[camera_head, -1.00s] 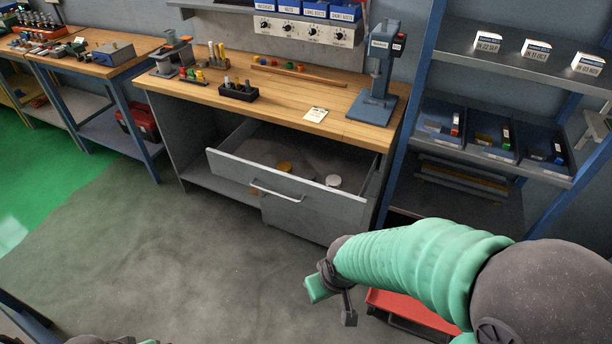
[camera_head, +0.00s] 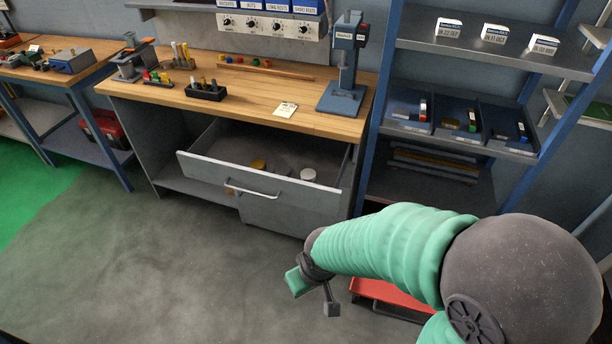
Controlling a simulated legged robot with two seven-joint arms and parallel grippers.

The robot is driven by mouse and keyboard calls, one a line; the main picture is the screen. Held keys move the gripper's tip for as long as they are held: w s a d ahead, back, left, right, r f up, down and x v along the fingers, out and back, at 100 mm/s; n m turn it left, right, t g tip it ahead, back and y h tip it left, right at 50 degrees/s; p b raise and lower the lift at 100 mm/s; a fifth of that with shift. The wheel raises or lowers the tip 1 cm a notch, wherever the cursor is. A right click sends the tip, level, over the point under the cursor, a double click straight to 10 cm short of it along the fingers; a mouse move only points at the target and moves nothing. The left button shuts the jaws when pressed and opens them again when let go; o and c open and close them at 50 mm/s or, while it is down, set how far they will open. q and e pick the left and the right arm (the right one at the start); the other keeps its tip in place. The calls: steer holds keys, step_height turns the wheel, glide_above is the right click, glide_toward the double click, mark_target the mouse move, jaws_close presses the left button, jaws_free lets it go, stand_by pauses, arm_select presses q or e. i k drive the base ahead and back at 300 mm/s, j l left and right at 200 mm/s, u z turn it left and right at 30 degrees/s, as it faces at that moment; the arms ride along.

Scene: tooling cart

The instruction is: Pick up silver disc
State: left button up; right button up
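An open drawer (camera_head: 212,172) is pulled out below the wooden workbench. Inside it lie a white or silver disc (camera_head: 308,175) at the right and a gold disc (camera_head: 258,165) to its left. Another pale round piece (camera_head: 283,170) sits between them, too small to make out well. My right gripper (camera_head: 312,295) hangs over the floor, in front of and below the drawer, apart from it. Its two fingers are spread with nothing between them. My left gripper is out of view.
The workbench (camera_head: 130,93) carries a black tool holder (camera_head: 206,92), a white card (camera_head: 286,109) and a blue press (camera_head: 343,95). A blue shelf rack (camera_head: 440,150) stands at the right. Grey floor is clear at the left.

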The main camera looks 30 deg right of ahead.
mark_target(307, 175)
steer(key=i, duration=0.55)
steer(key=i+j+z, duration=0.1)
steer(key=i, duration=0.45)
steer(key=i+j+z, duration=0.1)
steer(key=i, duration=0.45)
steer(key=i+j, duration=0.15)
steer(key=i, duration=0.4)
steer(key=i+z, duration=0.1)
steer(key=z, duration=0.7)
steer(key=i+j+z, duration=0.1)
steer(key=z, duration=0.35)
